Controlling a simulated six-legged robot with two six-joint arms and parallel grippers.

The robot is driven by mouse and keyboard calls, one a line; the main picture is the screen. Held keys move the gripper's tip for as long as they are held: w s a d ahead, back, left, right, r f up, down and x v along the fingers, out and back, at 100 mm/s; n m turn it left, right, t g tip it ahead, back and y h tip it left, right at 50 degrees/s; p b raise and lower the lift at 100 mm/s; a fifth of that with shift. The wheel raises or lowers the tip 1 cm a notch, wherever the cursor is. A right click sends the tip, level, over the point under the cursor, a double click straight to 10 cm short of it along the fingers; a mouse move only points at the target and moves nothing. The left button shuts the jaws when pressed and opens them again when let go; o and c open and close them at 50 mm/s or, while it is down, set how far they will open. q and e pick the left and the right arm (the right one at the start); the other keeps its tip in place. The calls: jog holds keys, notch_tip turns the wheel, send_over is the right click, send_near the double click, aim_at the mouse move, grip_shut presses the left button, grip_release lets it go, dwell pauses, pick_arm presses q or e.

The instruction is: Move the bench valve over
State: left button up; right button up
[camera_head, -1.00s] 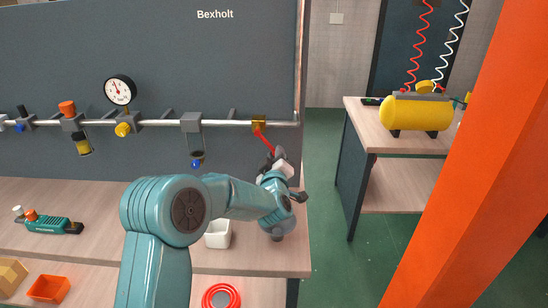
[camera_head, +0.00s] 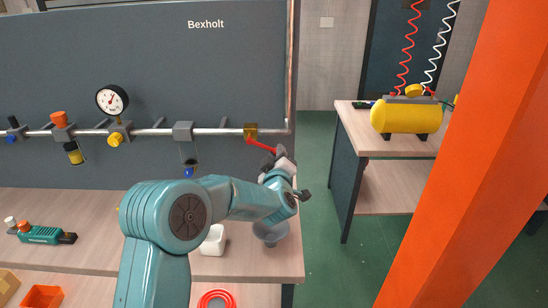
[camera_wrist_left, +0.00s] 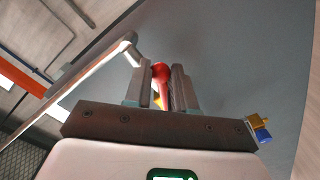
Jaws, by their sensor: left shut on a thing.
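The bench valve has a brass-coloured body (camera_head: 250,131) on the grey pipe near the right end of the back panel. Its red lever (camera_head: 262,146) slants down to the right from the body. My left gripper (camera_head: 277,154) is at the lever's free end and shut on it. In the left wrist view, the red lever (camera_wrist_left: 161,72) sits between the two fingers of the left gripper (camera_wrist_left: 163,80), with a bit of yellow behind it. My right gripper is not in view.
The pipe (camera_head: 215,131) carries a gauge (camera_head: 112,99) and other fittings to the left. On the bench (camera_head: 90,205) below are a white container (camera_head: 214,240) and a grey bowl (camera_head: 270,233). A yellow tank (camera_head: 405,115) stands on another table. An orange post (camera_head: 455,170) crosses the right side.

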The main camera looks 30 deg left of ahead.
pick_arm(q)
jog(key=shift+r, duration=0.35)
jog(key=shift+o, duration=0.4)
jog(key=shift+w+d+r+p, duration=0.15)
jog(key=shift+r+p, duration=0.25)
jog(key=shift+r, duration=0.25)
jog(key=shift+w+d+r+p, duration=0.15)
jog(key=shift+r+p, duration=0.2)
jog(key=shift+r, duration=0.25)
jog(key=shift+s, duration=0.1)
jog(key=o, duration=0.9)
jog(key=shift+s, duration=0.1)
jog(key=shift+f, duration=0.15)
